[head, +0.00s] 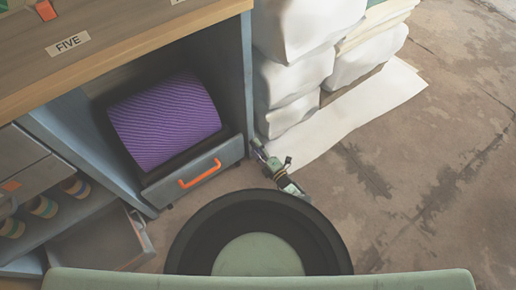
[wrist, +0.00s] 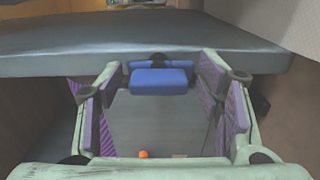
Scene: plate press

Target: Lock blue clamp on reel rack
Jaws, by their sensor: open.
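In the wrist view a blue block-shaped clamp (wrist: 160,84) sits under the front edge of a grey-blue panel (wrist: 90,62), with a dark round part behind it. My gripper (wrist: 163,72) is open, with one finger on each side of the clamp. Whether the fingers touch it I cannot tell. In the head view my gripper (head: 257,146) is small, beside the right side of the blue-grey rack (head: 241,92). The clamp cannot be made out there. A purple ribbed reel (head: 164,124) sits in the rack's pulled-out tray.
The tray has an orange handle (head: 200,174). A wooden top (head: 120,45) labelled FIVE covers the rack. White sacks (head: 290,75) are stacked close to its right side. An open drawer (head: 100,240) juts out at lower left. Bare floor (head: 410,170) lies to the right.

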